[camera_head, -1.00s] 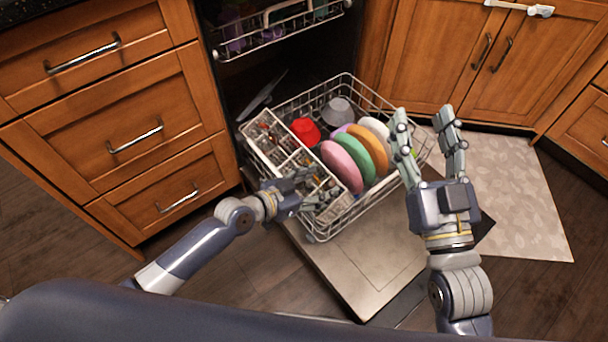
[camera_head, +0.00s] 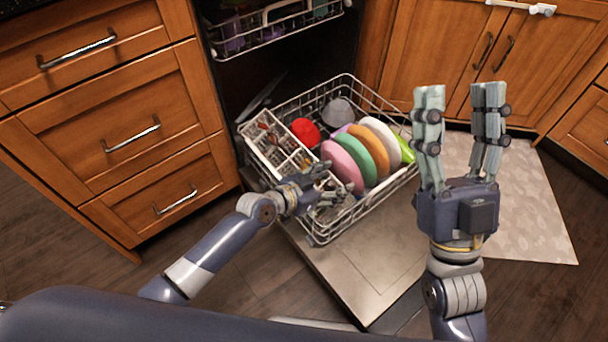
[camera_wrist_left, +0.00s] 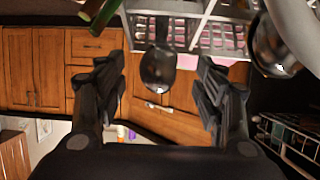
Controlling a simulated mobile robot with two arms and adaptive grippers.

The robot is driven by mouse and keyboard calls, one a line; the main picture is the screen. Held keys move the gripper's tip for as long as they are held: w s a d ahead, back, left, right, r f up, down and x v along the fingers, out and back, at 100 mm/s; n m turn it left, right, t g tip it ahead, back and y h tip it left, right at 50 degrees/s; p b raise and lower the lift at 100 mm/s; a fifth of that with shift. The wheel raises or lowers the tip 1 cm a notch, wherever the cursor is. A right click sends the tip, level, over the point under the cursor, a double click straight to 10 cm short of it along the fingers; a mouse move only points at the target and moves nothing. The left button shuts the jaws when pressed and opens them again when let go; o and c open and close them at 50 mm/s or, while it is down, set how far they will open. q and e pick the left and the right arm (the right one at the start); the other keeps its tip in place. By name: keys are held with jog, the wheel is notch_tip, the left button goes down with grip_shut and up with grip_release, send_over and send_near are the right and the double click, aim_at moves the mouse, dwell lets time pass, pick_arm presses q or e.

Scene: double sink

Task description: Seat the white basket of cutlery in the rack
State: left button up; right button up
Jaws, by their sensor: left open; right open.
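The white basket of cutlery (camera_head: 262,150) lies along the left side of the lower dishwasher rack (camera_head: 318,240). My left gripper (camera_head: 336,188) is open at the basket's near end and covers part of it in the head view. In the left wrist view, my left gripper (camera_wrist_left: 160,92) has its fingers apart, with a spoon bowl (camera_wrist_left: 158,70) between them and the white basket grid (camera_wrist_left: 215,35) above. I cannot tell whether the fingers touch the basket, or whether it is fully seated. My right gripper (camera_head: 458,108) is open and empty, fingers up, right of the rack.
Pink, green, orange and white plates (camera_head: 343,167) stand in the rack beside the basket. A red bowl (camera_head: 305,132) and a grey bowl (camera_head: 338,113) sit behind. The upper rack (camera_head: 275,30) hangs above. The open dishwasher door (camera_head: 350,272) lies below the rack.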

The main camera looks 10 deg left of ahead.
pick_arm(q)
grip_shut()
jog(key=shift+r, duration=0.1)
